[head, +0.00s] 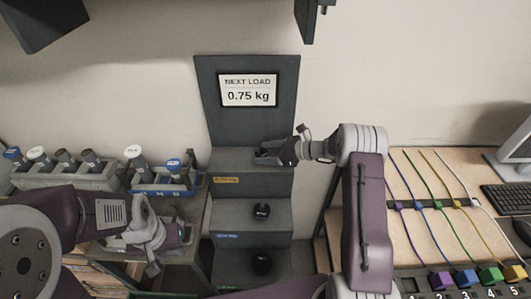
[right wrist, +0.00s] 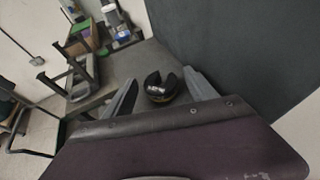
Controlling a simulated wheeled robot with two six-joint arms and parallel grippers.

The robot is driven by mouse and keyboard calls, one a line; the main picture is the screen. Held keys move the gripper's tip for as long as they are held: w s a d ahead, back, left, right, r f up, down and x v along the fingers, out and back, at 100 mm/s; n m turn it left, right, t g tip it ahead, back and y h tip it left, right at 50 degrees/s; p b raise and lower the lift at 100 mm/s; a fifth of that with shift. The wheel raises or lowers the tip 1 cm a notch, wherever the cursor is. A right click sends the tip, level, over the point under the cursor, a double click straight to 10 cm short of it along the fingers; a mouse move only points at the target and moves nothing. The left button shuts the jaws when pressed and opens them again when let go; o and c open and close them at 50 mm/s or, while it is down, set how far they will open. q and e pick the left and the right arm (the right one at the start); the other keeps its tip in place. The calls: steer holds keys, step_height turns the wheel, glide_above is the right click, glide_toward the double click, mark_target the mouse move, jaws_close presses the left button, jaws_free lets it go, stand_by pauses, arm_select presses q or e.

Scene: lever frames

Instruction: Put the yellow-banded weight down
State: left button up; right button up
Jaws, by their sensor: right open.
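A dark slotted weight (right wrist: 160,87) with a thin yellowish line low on its side stands upright on a grey surface in the right wrist view. It sits between the two fingers of my right gripper (right wrist: 163,92), which are open with a gap on each side. In the head view my right gripper (head: 275,152) is over the top step (head: 235,160) of the dark stepped stand, and the weight there is mostly hidden by it. The top step's front has a yellow label (head: 228,180). My left gripper (head: 165,245) is low at the left; its jaw opening is unclear.
A sign (head: 248,90) on the backboard reads "NEXT LOAD 0.75 kg". Racks of capped tools (head: 70,178) are at left. A desk (head: 415,230) with coloured cords and a keyboard (head: 508,198) is at right.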

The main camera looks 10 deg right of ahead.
steer(key=b+v, duration=0.1)
steer(key=v, duration=1.1)
steer(key=s+a+f+n+g+h, duration=0.4)
steer(key=s+a+n+g, duration=0.25)
steer(key=s+n, duration=0.4)
steer(key=s+d+f+n+h, duration=0.1)
steer(key=s+n+h, duration=0.6)
steer(key=s+n, duration=0.6)
steer(key=shift+s+d+f+t, duration=0.15)
steer(key=shift+s+d+t, duration=0.2)
steer(key=shift+s, duration=0.2)
steer(key=shift+s+a+n, duration=0.1)
steer(key=shift+n, duration=0.15)
